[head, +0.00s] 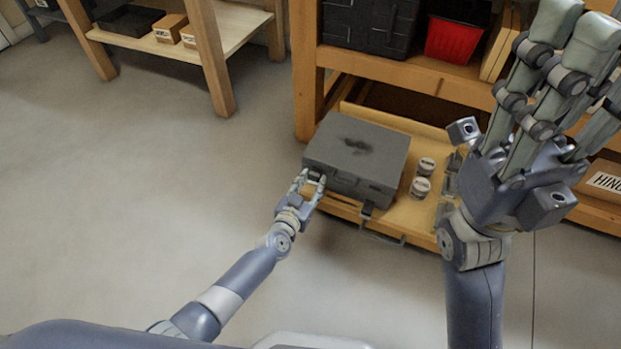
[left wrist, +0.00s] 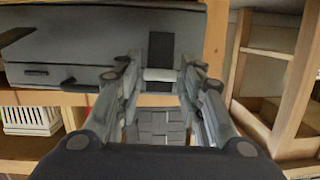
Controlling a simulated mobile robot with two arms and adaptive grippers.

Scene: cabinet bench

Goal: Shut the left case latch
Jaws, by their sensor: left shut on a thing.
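The grey case (head: 355,158) sits closed-lidded on a wooden pull-out shelf, and its front also fills the upper left of the left wrist view (left wrist: 100,45). My left gripper (head: 313,182) is at the near left part of the case front. In the left wrist view its fingers (left wrist: 160,82) are shut on the left case latch, a dark plate (left wrist: 160,50) with a pale bar below. The fingers partly hide the latch. Another latch (head: 367,208) hangs down at the front right of the case. My right gripper (head: 575,45) is raised at the right, open and empty.
A red bin (head: 452,40) and a black crate (head: 368,25) sit on the shelf above. The floor (head: 130,190) to the left is clear.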

